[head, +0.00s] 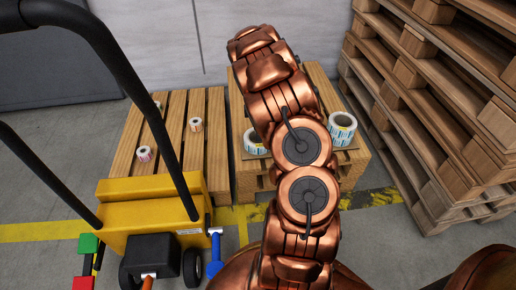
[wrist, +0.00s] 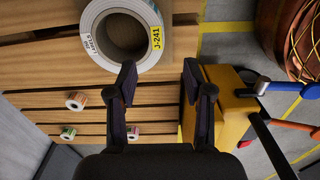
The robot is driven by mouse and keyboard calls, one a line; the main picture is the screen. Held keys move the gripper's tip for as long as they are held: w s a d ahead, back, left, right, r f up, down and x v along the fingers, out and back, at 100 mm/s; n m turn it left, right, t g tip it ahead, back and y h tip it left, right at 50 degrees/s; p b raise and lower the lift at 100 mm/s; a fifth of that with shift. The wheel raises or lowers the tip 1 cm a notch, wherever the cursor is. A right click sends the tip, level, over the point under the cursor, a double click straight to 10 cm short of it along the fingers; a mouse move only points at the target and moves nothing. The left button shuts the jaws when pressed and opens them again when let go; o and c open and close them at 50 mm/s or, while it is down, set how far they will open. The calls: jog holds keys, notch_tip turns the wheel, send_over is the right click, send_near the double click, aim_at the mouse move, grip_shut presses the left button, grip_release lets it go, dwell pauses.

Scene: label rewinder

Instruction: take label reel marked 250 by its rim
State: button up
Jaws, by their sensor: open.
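Two large white label reels sit on the right-hand pallet in the head view: one at the right (head: 341,130), one at the left (head: 254,146), partly hidden by my arm. I cannot read a 250 on either. In the wrist view a large reel (wrist: 90,27) lies flat with a yellow tag reading J-241; its top edge is cut off. I cannot tell for sure which of the two it is. My gripper (wrist: 160,88) is open and empty, its fingers near that reel's lower right edge, not around its rim. My arm hides the gripper in the head view.
Several small reels, one orange-marked (head: 196,125) and one pink (head: 144,154), lie on the left pallet (head: 177,112). A yellow cart (head: 150,200) with black handles stands in front. Tall stacked pallets (head: 440,110) rise at the right. A wall closes the back.

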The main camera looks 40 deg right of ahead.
aim_at(259, 145)
jog(key=f, duration=0.3)
jog(key=shift+w+d+f+b, duration=0.1)
jog(key=shift+d+b, duration=0.2)
jog(key=shift+b, duration=0.05)
jog(key=shift+d+f+b, duration=0.1)
jog(key=shift+f+b, duration=1.25)
jog(key=shift+f, duration=1.9)
grip_shut()
